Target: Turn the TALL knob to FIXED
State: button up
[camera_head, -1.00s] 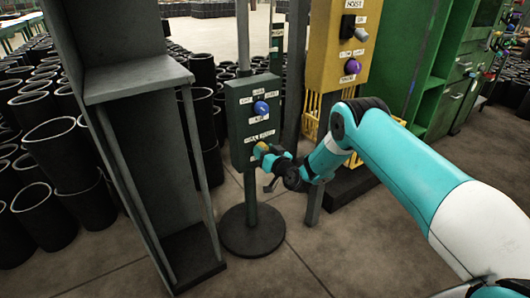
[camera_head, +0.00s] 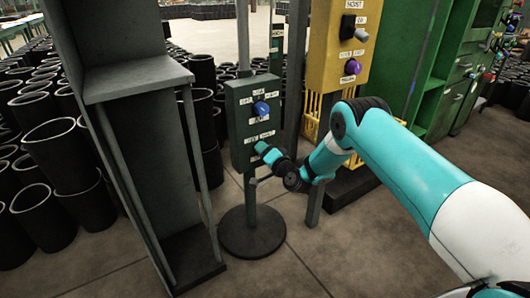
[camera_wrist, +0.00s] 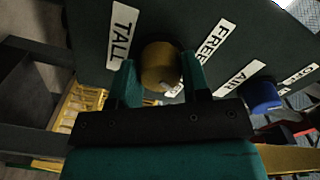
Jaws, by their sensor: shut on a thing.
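The TALL knob (camera_wrist: 161,64) is a round yellow knob on a dark green panel (camera_head: 239,128), seen close up in the wrist view. My gripper (camera_wrist: 160,78) has its two teal fingers on either side of the knob and is shut on it. A TALL label (camera_wrist: 122,34) lies left of the knob and a FREE label (camera_wrist: 212,43) right of it. Part of another white label shows behind a finger; its word is unreadable. I cannot read FIXED anywhere. In the head view my gripper (camera_head: 262,149) is at the panel's lower part and hides the knob.
A blue knob (camera_head: 261,108) sits higher on the same panel; an AIR label (camera_wrist: 238,78) lies between the knobs. A yellow control box (camera_head: 340,45) stands to the right. A grey shelf unit (camera_head: 140,80) and several black sleeves (camera_head: 45,150) stand left.

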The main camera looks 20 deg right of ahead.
jog(key=shift+f+m, duration=0.1)
jog(key=shift+m, duration=0.2)
jog(key=o, duration=0.9)
jog(key=shift+b+v, duration=8.75)
jog(key=shift+b, duration=2.05)
